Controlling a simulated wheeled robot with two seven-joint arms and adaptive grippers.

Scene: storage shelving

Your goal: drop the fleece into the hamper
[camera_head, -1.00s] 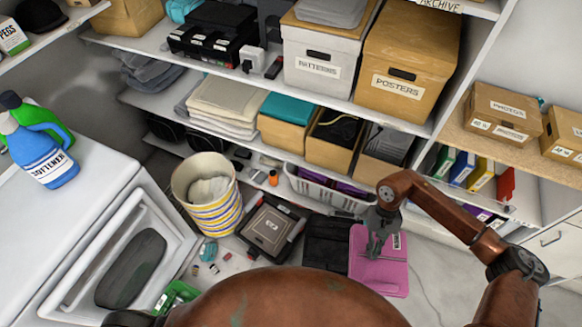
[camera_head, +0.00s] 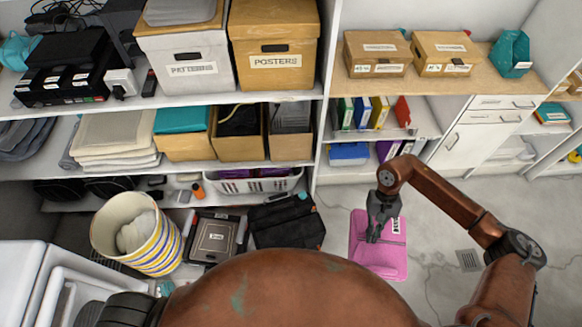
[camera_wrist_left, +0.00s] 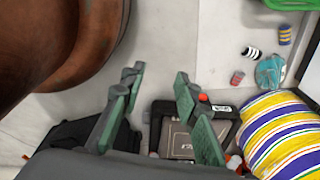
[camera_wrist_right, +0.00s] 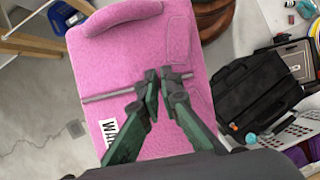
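The fleece (camera_head: 365,262) is a flat pink folded piece with a white label and a grey strip across it. My right gripper (camera_head: 374,238) is shut on the strip and holds the fleece in front of the floor. In the right wrist view the fingertips (camera_wrist_right: 159,75) meet at the strip of the fleece (camera_wrist_right: 165,135). The hamper (camera_head: 160,252), white with yellow and blue stripes, stands on the floor at the left with pale cloth inside. The hamper (camera_wrist_left: 275,130) also shows in the left wrist view, right of my open, empty left gripper (camera_wrist_left: 158,75).
A black bag (camera_head: 285,222) and a dark case (camera_head: 212,238) lie between hamper and fleece. Shelves with a patterns box (camera_head: 185,60) and a posters box (camera_head: 275,45) stand behind. A white appliance (camera_head: 22,275) is at the left. Floor at the right is mostly open.

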